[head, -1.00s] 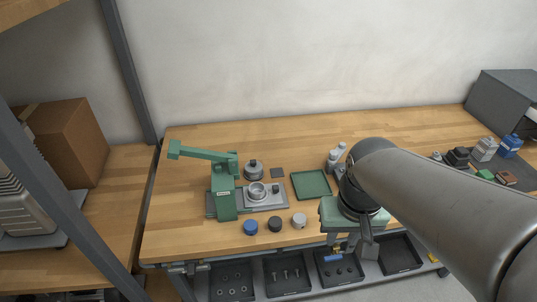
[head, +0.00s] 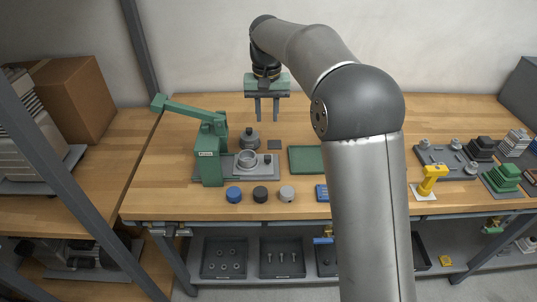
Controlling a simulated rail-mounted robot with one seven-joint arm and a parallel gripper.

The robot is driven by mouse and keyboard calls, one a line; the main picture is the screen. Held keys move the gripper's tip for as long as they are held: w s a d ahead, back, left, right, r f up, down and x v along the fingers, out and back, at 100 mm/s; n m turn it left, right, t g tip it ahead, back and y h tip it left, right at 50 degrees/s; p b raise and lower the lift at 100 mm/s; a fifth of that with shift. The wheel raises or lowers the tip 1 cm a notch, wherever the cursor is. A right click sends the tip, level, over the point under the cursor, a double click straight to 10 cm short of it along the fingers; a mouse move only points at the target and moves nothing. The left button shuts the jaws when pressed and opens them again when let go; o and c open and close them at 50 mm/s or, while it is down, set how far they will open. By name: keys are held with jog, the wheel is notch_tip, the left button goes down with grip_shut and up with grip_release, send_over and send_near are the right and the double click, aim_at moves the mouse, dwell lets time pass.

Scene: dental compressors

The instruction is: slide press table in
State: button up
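The green press (head: 209,150) stands at the left of the workbench, its lever arm (head: 185,108) raised to the upper left. The grey press table (head: 232,174) sticks out to the right from the press base. A metal ring-shaped part (head: 246,158) and a small dark knob (head: 267,159) are on it. My gripper (head: 267,119) points down above the back of the bench, behind and above the press table in the picture. Its two fingers are apart with nothing between them. It does not touch the press table.
A dark grey cylindrical part (head: 250,139) stands behind the press table. Blue (head: 234,194), black (head: 260,194) and light grey (head: 287,193) caps line the front. A green tray (head: 305,159) lies to the right. My arm hides the bench right of it.

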aim_at(268, 156)
notch_tip(268, 156, down, 15)
jog(key=shift+f+p, duration=0.1)
jog(key=shift+p, duration=0.3)
grip_shut()
